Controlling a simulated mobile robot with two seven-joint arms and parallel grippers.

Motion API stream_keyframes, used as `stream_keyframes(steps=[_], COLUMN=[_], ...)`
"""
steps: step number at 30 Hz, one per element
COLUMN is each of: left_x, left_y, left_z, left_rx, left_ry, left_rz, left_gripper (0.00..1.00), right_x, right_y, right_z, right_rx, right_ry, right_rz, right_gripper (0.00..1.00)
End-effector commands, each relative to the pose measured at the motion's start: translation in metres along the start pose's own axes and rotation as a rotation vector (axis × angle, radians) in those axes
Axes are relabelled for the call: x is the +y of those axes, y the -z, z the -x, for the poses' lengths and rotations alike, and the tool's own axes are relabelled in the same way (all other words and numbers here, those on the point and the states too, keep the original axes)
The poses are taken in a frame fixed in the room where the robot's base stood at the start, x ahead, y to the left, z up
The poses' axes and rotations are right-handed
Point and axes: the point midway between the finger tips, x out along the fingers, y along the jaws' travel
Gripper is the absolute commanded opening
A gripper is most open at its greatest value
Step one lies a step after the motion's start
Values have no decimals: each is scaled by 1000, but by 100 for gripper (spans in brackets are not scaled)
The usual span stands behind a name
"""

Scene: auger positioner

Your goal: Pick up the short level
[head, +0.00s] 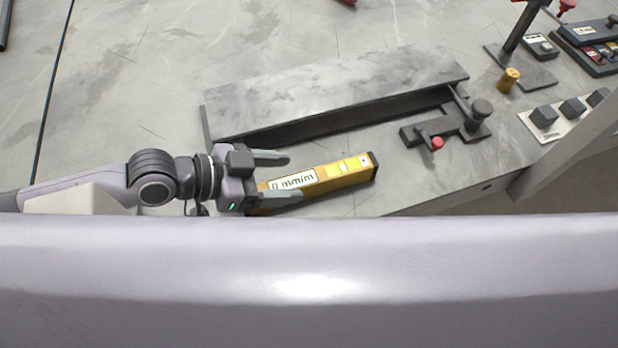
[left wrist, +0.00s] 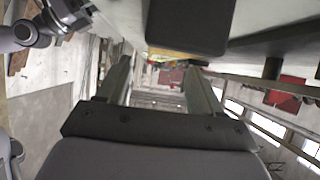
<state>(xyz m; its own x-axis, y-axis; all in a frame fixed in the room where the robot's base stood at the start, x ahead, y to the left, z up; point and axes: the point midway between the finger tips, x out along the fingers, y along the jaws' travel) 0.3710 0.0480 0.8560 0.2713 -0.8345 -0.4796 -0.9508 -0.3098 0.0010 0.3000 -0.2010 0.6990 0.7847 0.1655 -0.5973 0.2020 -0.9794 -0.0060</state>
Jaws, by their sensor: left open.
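The short level (head: 345,171) is a yellow bar with a white label and a dark end cap. It lies at the near edge of the grey bench in the head view. My left gripper (head: 296,176) is open at the level's left part. One finger shows above the level's far side and the other crosses its near side, covering part of it. In the left wrist view my two fingers (left wrist: 158,85) stand apart with nothing visible between them. A thin yellow strip, maybe the level, shows beyond them there. My right gripper is in neither view.
A long grey angled plate (head: 335,90) stands on the bench behind the level. A dark clamp with a red knob (head: 437,143) sits to the right. A brass cylinder (head: 508,79) and a white panel with black knobs (head: 562,114) are farther right.

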Motion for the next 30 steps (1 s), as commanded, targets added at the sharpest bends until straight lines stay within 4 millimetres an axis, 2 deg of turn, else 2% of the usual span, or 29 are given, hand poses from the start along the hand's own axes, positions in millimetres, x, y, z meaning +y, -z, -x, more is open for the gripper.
stream_keyframes(steps=[9,20,24,26,30], left_x=[0,0,0,0,0], left_y=[-2,-3,-3,-3,-2], left_z=[-39,-45,-45,-45,-45], left_rx=[1,0,0,0,3], left_ry=[-1,0,0,0,0], left_rz=[0,-1,-1,-1,-2], left_gripper=[66,66,20,1,0], right_x=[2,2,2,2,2], right_y=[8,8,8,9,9], right_z=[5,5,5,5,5], right_rx=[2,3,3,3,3], right_ry=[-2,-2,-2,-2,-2], right_rz=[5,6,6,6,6], right_gripper=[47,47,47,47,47])
